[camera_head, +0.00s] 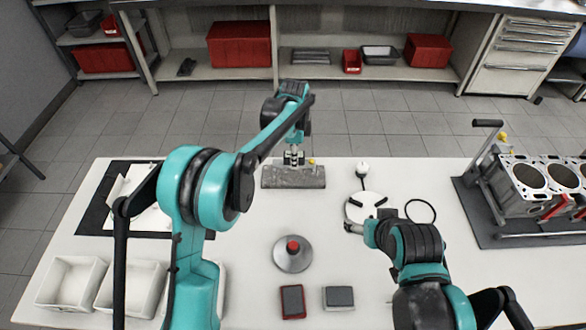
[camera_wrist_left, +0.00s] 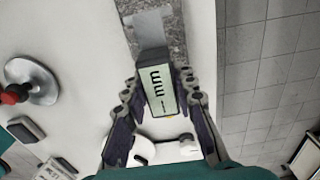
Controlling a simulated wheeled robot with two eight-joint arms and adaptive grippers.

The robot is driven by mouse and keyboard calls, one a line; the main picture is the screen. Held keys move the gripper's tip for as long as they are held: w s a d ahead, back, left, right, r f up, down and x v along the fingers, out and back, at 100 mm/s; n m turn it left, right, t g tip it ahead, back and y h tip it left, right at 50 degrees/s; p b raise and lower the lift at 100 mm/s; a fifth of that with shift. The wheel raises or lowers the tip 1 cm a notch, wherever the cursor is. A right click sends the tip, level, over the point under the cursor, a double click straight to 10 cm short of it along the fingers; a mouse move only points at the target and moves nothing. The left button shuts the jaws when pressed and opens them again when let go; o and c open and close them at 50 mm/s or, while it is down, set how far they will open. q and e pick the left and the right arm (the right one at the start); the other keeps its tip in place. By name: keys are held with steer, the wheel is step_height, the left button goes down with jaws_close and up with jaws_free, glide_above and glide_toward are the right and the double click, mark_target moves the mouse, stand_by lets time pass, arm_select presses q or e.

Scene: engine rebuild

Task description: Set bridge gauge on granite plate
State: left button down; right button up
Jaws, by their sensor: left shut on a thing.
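The grey speckled granite plate (camera_head: 292,179) lies at the far edge of the white table in the head view. It also shows at the top of the left wrist view (camera_wrist_left: 176,38). My left gripper (camera_head: 294,158) is at the plate's far side, shut on the bridge gauge (camera_wrist_left: 160,88). The gauge has a pale display face with dark marks, between my fingers, and a grey bar beyond it over the plate. I cannot tell whether its underside touches the plate. My right gripper (camera_head: 356,228) is beside a white round dish (camera_head: 366,207); its finger state is unclear.
A red-knobbed round base (camera_head: 293,254), a red block (camera_head: 292,301) and a grey block (camera_head: 339,297) are on the near table. White bins (camera_head: 70,283) are at left. An engine block (camera_head: 530,190) stands on a dark mat at right. The table's middle is mostly clear.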

arm_select(q)
steer(key=shift+a+f+b, duration=0.15)
steer(key=shift+f+b, duration=0.75)
steer(key=shift+f, duration=1.15)
steer(key=shift+f, duration=0.2)
steer(key=c, duration=1.2)
jaws_free()
steer(key=shift+r, duration=0.15)
step_height(320, 180, up, 12)
steer(key=p, duration=0.4)
steer(key=shift+r, duration=0.1)
